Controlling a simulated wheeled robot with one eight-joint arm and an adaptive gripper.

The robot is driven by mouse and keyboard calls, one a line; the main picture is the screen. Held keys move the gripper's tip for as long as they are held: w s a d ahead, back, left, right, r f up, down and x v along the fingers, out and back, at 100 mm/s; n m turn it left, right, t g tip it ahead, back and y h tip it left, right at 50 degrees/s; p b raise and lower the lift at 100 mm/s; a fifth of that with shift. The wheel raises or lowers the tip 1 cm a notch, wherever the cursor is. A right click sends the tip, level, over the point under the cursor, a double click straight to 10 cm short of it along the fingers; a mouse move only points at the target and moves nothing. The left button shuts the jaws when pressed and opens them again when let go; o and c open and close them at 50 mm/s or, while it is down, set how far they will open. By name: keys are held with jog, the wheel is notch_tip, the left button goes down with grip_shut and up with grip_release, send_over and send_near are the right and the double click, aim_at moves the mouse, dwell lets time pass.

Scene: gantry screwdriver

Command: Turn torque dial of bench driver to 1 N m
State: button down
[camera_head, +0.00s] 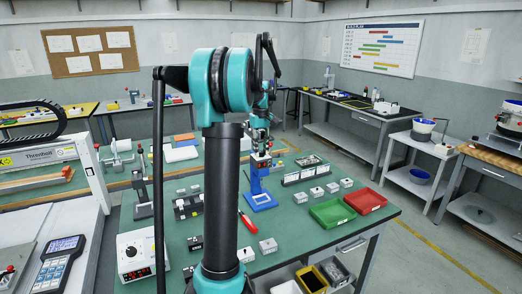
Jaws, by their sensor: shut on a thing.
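The bench driver (261,168) stands upright on the green bench, with a red and dark upper part above a blue stand and base. My arm reaches over the bench, and my gripper (262,143) points down at the top of the driver. It is shut at the driver's top, where the torque dial sits. The dial is hidden by the fingers and too small to make out, so its setting cannot be read.
A white control box (137,254) with a black knob stands at the front left. A green bin (332,212) and a red bin (365,200) sit right of the driver. A red-handled tool (247,222) and several small grey blocks lie in front.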

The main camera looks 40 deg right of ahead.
aim_at(261, 151)
jog(key=shift+n, duration=1.1)
jog(key=c, duration=1.3)
grip_release()
notch_tip(261, 151, up, 12)
